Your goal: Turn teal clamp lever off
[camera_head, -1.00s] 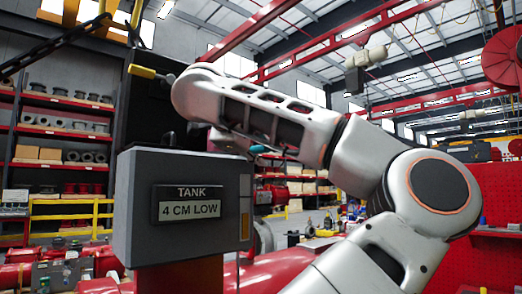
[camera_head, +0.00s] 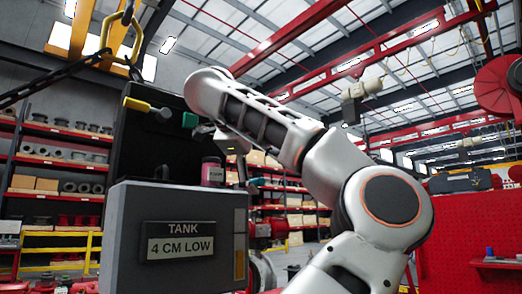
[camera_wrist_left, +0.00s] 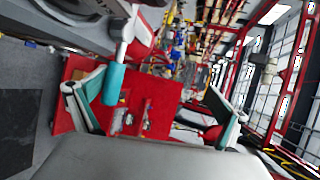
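The teal clamp lever (camera_wrist_left: 114,84) shows in the left wrist view as a short teal cylinder on a pale stem below a grey body. My left gripper (camera_wrist_left: 140,92) is open, its two teal-padded fingers spread wide at left and right. The lever appears between them, nearer the left finger; I cannot tell whether they touch. In the head view my arm covers most of the gripper. A teal patch shows beside the arm's upper end, and I cannot tell whether it is lever or finger pad. My right gripper is not in view.
A grey box (camera_head: 160,270) with a sign reading "TANK 4 CM LOW" stands in front. A yellow handle (camera_head: 148,106) sits on the dark panel (camera_head: 145,155) behind it. A pink-red cylinder (camera_head: 212,172) stands near my arm. Red shelves (camera_head: 60,150) line the left back.

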